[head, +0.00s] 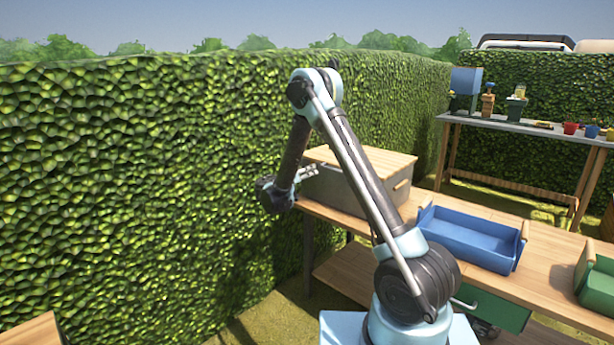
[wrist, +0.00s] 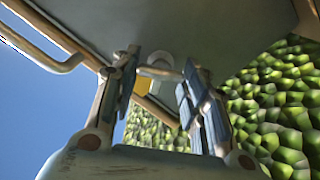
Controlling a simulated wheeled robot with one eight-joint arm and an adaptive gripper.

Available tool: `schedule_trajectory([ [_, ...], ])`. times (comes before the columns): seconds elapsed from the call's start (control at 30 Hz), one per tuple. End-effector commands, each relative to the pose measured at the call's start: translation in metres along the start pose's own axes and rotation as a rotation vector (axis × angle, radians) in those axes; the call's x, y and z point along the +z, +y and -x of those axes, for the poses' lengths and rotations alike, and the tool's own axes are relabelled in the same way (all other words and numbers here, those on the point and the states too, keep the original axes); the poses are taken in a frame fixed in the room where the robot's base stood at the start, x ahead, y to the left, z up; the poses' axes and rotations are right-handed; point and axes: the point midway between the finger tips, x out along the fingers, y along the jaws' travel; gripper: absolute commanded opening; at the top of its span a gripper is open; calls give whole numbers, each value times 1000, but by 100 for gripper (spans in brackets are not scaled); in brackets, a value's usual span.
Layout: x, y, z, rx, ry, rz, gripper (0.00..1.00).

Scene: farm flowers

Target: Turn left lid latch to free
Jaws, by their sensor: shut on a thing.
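The grey box with a wooden lid (head: 385,160) stands on the wooden workbench in the head view. Its grey side (head: 325,187) faces my gripper (head: 308,173), which is at the box's left end. In the wrist view the grey panel (wrist: 200,25) fills the top. A small metal latch (wrist: 158,72) with a yellow piece (wrist: 129,84) beside it shows between the fingers of my gripper (wrist: 160,78). The fingers are shut on the latch, one on each side. In the head view my arm covers part of the box, and the latch is too small to make out.
A bar handle (wrist: 45,58) sticks out at the left in the wrist view. A blue tray (head: 470,240) and a green tray (head: 597,280) stand on the bench right of the box. The hedge (head: 150,180) rises close behind my gripper. A potting table (head: 540,130) stands behind.

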Motion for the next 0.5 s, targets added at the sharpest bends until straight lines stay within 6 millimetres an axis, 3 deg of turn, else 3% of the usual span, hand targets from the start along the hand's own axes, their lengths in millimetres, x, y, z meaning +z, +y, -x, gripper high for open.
schedule_trajectory([
  [0.5, -2, -6, 1, -6, 6, 488, 17],
])
